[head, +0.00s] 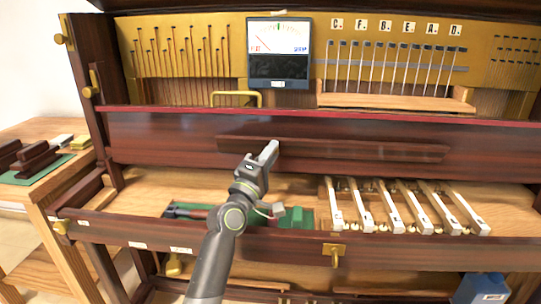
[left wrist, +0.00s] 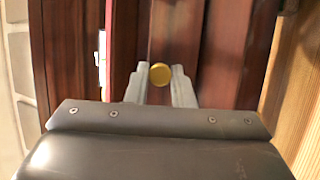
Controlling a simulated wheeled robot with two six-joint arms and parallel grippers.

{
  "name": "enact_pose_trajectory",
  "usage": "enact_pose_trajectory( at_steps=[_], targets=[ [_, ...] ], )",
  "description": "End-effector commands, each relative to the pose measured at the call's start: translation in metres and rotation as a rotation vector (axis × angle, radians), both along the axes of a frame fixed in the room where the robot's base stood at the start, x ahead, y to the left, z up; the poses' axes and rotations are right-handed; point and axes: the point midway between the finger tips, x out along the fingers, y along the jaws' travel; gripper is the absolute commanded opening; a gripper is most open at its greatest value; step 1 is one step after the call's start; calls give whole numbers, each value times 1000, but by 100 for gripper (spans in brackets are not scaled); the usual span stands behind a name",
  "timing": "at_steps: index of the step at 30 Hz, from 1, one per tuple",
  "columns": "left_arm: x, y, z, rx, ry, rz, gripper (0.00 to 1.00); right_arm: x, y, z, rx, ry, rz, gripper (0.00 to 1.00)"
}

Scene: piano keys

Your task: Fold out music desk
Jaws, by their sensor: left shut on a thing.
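The music desk appears to be the long dark-red wooden panel (head: 170,136) across the piano's front, with a raised ledge strip (head: 370,148) along it. It stands roughly upright, with a red strip above it. My left gripper (head: 271,149) reaches up to the panel near the left part of the ledge. In the left wrist view, its fingers (left wrist: 160,88) are closed around a round brass knob (left wrist: 160,73) in front of dark wood. The knob is hidden behind the fingers in the head view. My right gripper is not in view.
Below the panel, white keys (head: 391,207) stand at right and a green tray (head: 300,218) with tools lies left of them. A black-and-white meter (head: 279,52) hangs above. A side table (head: 50,135) stands at left. A blue container (head: 482,288) is at bottom right.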

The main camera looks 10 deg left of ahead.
Motion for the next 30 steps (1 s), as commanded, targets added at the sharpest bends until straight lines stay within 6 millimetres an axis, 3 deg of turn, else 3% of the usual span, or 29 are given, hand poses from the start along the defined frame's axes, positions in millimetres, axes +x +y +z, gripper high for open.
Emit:
enact_pose_trajectory(
  at_steps=[1,2,7,20,30],
  targets=[
    [0,0,0,0,0,0,0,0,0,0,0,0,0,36],
    [0,0,0,0,0,0,23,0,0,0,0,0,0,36],
    [0,0,0,0,0,0,43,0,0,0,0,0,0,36],
    [-10,5,-5,-1,0,1,43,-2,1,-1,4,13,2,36],
    [-66,30,-30,-2,3,1,43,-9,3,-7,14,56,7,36]
  ],
)
